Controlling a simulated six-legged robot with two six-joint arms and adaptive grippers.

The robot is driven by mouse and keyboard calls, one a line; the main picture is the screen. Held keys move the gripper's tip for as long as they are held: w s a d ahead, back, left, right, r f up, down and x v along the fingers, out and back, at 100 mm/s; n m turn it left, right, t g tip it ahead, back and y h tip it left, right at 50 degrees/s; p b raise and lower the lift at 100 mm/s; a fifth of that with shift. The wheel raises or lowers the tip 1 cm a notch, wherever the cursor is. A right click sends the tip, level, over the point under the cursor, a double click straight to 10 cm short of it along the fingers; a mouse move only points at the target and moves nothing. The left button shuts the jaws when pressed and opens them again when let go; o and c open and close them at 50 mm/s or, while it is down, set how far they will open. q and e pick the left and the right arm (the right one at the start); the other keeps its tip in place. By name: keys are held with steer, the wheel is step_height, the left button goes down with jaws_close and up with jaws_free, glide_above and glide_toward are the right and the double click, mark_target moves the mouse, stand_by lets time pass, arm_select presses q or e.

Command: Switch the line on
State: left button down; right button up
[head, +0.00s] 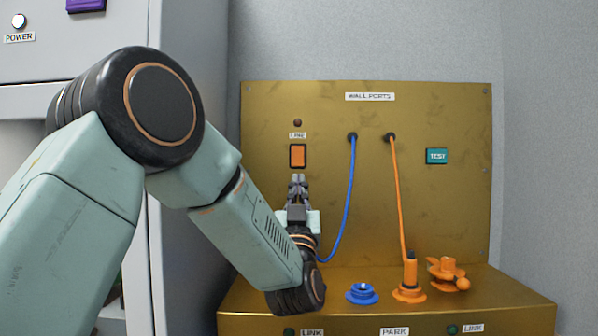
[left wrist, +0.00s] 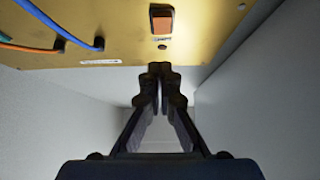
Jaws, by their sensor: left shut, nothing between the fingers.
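The orange line switch (head: 298,156) is a rectangular rocker in a dark frame on the gold wall panel, under a small label and a dark red, unlit-looking lamp (head: 297,122). My left gripper (head: 297,180) is shut and empty, its fingertips just below the switch in the head view. In the left wrist view the panel appears inverted; the switch (left wrist: 162,20) is above the closed fingertips (left wrist: 160,70) there, with a visible gap in the picture. I cannot tell whether the tips touch the panel. My right gripper is not in view.
A blue cable (head: 350,190) and an orange cable (head: 396,190) hang from the panel. A teal TEST button (head: 437,156) is at right. A blue socket (head: 362,292), an orange plug (head: 410,275) and an orange fitting (head: 447,270) stand on the ledge. A grey cabinet (head: 190,60) is at left.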

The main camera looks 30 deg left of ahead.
mark_target(298, 161)
arm_select(q)
steer(key=w+a+r, duration=0.1)
steer(key=w, duration=0.1)
steer(key=w+a+r, duration=0.1)
steer(key=w, duration=0.1)
steer(key=w+a+r, duration=0.1)
steer(key=w+a, duration=0.1)
steer(key=shift+w+a+f, duration=0.1)
steer(key=shift+w+a, duration=0.2)
steer(key=shift+w, duration=0.15)
steer(key=shift+w+a, duration=0.15)
steer(key=shift+w, duration=0.05)
